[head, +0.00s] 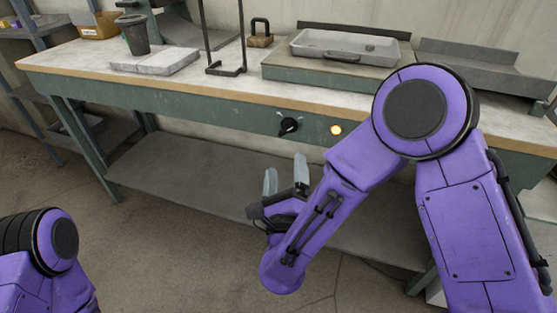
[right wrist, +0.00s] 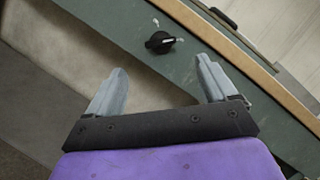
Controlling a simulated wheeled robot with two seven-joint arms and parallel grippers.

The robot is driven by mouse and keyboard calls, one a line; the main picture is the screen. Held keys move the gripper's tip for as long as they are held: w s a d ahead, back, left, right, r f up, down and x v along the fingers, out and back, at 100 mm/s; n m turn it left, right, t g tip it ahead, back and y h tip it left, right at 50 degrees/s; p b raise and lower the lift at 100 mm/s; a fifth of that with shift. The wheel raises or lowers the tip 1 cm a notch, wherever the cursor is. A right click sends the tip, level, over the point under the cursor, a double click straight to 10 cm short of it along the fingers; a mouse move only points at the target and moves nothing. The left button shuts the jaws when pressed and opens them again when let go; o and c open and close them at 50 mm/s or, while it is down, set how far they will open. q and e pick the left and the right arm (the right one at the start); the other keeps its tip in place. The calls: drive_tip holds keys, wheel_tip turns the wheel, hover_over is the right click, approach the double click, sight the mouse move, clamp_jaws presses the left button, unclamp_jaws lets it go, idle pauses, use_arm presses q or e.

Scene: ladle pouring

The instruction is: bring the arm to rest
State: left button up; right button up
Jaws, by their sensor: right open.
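My right gripper (head: 286,178) is open and empty. It hangs in front of the workbench, below the tabletop edge and above the lower shelf in the head view. Its two grey fingers stand apart in the right wrist view (right wrist: 158,90), with nothing between them but the bench front behind. My right arm is bent, with its purple elbow high at the right of the head view. Of my left arm only a purple part shows at the lower left; its gripper is out of view.
The workbench (head: 200,90) has a black knob (head: 289,126) and a lit yellow button (head: 336,130) on its front. On top are a metal tray (head: 345,48), a dark cup (head: 133,35), a grey slab (head: 155,61), a black stand (head: 226,71) and a brass weight (head: 260,35). A lower shelf (head: 190,170) is bare.

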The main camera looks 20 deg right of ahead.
wheel_tip(320, 180, down, 9)
drive_tip(key=a+n+g+y, duration=0.25)
drive_tip(key=n+y, duration=0.35)
drive_tip(key=n, duration=0.9)
drive_tip(key=s+d+f+n+g, duration=0.4)
drive_tip(key=s+d+f, duration=0.1)
drive_tip(key=f, duration=0.4)
drive_tip(key=s+d+f+n+g, duration=0.3)
drive_tip(key=s+d+f+g, duration=0.15)
drive_tip(key=f, duration=0.45)
drive_tip(key=s+d+f+n+g+h, duration=0.1)
drive_tip(key=s+d+f+g, duration=0.15)
drive_tip(key=s, duration=0.35)
drive_tip(key=s+d+f+g+h+p, duration=0.1)
drive_tip(key=s+d+f+g, duration=0.1)
drive_tip(key=s+d+f, duration=0.3)
drive_tip(key=s+d+n+g+h, duration=0.1)
drive_tip(key=s+d+g, duration=0.1)
drive_tip(key=s, duration=0.5)
wheel_tip(320, 180, up, 17)
drive_tip(key=p, duration=1.7)
drive_tip(key=shift+w+f, duration=0.15)
drive_tip(key=shift+f, duration=0.05)
drive_tip(key=shift+a+t, duration=0.1)
drive_tip(key=shift+t, duration=0.15)
